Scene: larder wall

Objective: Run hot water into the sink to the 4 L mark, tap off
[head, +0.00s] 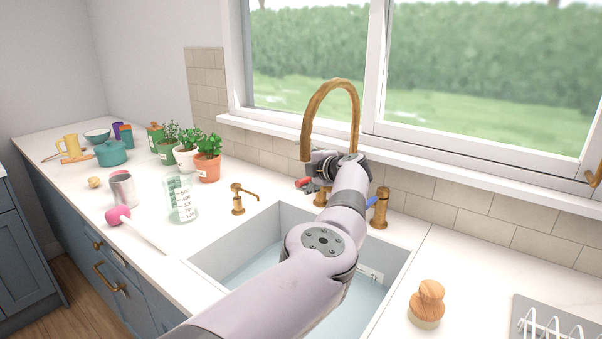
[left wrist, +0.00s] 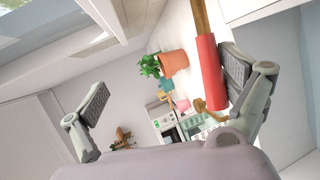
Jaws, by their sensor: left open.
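The brass tap (head: 331,88) arches over the back of the white sink (head: 222,247). My left gripper (head: 322,170) is at the tap's base, beside the red hot handle (head: 303,183). In the left wrist view the left gripper (left wrist: 165,80) is open. The red handle (left wrist: 209,75) lies between its fingers, close to the right-hand pad; whether they touch is unclear. The blue handle (head: 372,201) is right of my arm. The sink floor looks pale blue; my arm hides much of it. A marked strip (head: 370,273) is on the sink wall. I see no clear stream. My right gripper is out of view.
A brass soap dispenser (head: 238,199) and a measuring jug (head: 181,197) stand left of the sink, with potted herbs (head: 207,162) behind. A wooden-topped brush (head: 428,304) and a dish rack (head: 555,322) are to the right. The window sill (head: 400,160) runs behind the tap.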

